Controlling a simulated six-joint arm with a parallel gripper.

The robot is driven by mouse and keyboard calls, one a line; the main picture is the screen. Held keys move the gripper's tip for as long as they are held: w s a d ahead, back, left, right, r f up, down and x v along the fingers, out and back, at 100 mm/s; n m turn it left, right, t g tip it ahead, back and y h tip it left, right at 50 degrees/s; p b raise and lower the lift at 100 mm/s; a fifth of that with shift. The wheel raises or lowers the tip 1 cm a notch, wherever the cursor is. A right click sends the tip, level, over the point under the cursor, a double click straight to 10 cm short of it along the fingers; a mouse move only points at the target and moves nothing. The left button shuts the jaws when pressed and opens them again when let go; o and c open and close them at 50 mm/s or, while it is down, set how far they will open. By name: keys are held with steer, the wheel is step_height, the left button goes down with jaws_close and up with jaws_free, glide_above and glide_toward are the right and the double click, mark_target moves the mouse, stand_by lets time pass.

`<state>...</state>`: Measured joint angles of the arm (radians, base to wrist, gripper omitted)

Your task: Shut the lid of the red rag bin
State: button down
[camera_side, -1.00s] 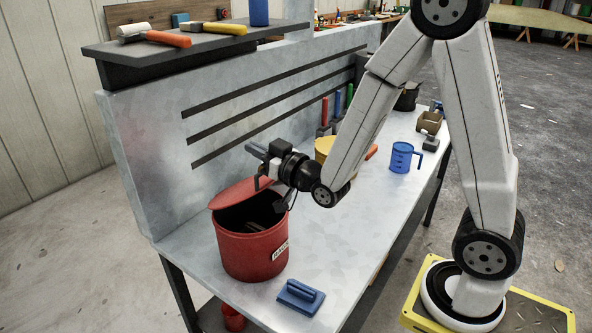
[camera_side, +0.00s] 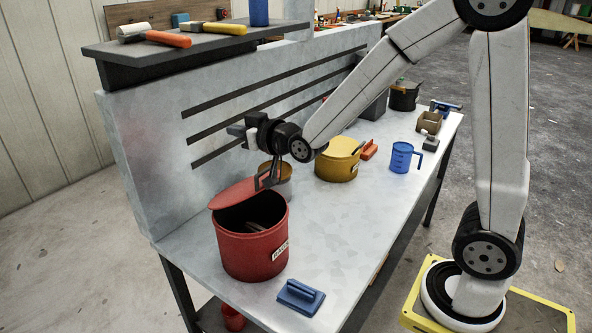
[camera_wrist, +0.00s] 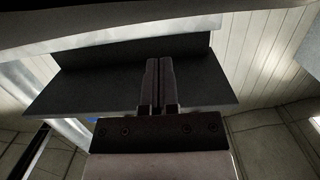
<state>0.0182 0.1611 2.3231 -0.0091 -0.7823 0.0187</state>
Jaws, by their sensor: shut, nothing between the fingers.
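The red rag bin (camera_side: 240,252) stands on the near left end of the metal bench, with a white label on its side. Its red lid (camera_side: 238,194) is open and tilted up at the back; the dark mouth and some rags (camera_side: 258,227) inside show. My gripper (camera_side: 236,131) is shut and empty, above and behind the lid near the slotted back panel. A dark bracket on my wrist hangs down by the lid's right edge; I cannot tell if they touch. In the wrist view my shut fingers (camera_wrist: 160,82) point toward the underside of a dark shelf.
A blue float (camera_side: 300,296) lies in front of the bin. A yellow tin (camera_side: 338,160), an orange item (camera_side: 369,150) and a blue jug (camera_side: 402,157) stand farther along. A shelf (camera_side: 190,50) with tools overhangs the panel. The bench's middle front is clear.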

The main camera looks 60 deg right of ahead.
steer(key=w+r+g, duration=0.1)
steer(key=w+g, duration=0.6)
steer(key=w, duration=0.7)
steer(key=shift+g, duration=0.4)
stand_by(0.5)
steer(key=shift+r, duration=0.1)
steer(key=s+r+g, duration=0.4)
steer(key=s+r, duration=0.6)
steer(key=r, duration=0.2)
steer(key=shift+r+g, duration=0.3)
steer(key=shift+r, duration=0.1)
steer(key=shift+a, duration=0.1)
